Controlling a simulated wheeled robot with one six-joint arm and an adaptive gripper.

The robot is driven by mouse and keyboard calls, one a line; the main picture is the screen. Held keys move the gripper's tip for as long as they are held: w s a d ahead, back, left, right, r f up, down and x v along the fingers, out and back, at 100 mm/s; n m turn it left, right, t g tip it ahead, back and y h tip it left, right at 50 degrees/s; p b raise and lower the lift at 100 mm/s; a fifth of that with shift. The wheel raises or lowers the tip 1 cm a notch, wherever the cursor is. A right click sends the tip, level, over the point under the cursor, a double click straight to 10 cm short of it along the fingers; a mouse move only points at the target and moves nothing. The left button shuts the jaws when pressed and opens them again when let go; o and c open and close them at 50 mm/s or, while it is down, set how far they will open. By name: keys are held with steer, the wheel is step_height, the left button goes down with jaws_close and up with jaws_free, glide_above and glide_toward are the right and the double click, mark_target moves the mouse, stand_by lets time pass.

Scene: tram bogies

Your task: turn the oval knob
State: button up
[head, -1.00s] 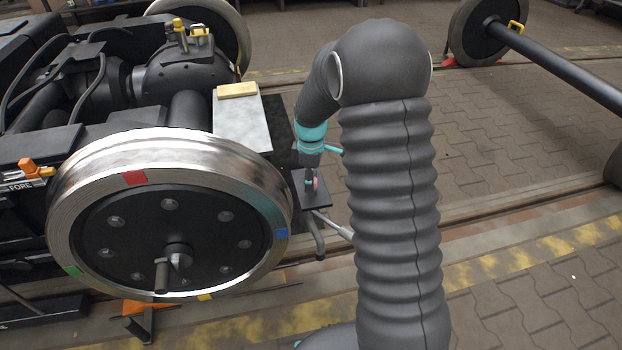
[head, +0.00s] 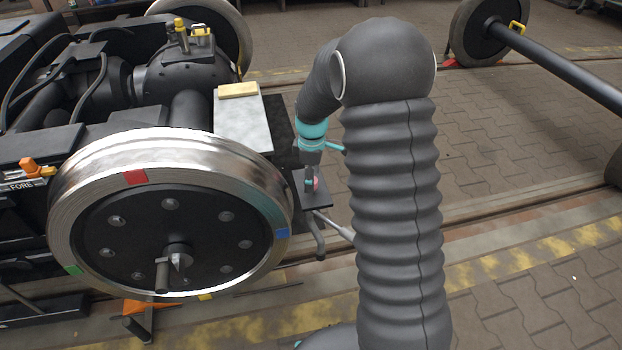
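My gripper (head: 311,183) is small in the head view, at the end of my arm below a teal band, pointing down. It is just above or at a small dark plate (head: 322,201) at the right end of the bogie. A small reddish part (head: 316,184) shows right beside the fingertips. I cannot tell whether it is the oval knob, nor whether the fingers touch it. The knob's shape is not clear, and the gripper hides part of this spot. Whether the fingers are open or shut is too small to see.
A large steel wheel (head: 165,225) with coloured marks stands left of the gripper. Behind it a grey block (head: 243,127) carries a yellowish bar (head: 238,90). A handle-like bar (head: 335,226) sticks out below the plate. A separate wheelset (head: 560,65) stands back right. Paved floor lies open at right.

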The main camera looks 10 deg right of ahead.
step_height(320, 180, up, 11)
stand_by(0.4)
steer(key=shift+r, duration=0.1)
steer(key=s+r+m+t, duration=0.2)
steer(key=s+r+m, duration=0.1)
steer(key=s, duration=0.7)
steer(key=s+r+m+t, duration=0.1)
steer(key=s+r+m, duration=0.2)
steer(key=s+m, duration=0.3)
steer(key=s+r+m+t, duration=0.2)
steer(key=s+r+m, duration=0.2)
steer(key=s, duration=1)
steer(key=shift+s+a+t, duration=0.15)
steer(key=shift+s+t, duration=0.1)
steer(key=shift+t, duration=0.05)
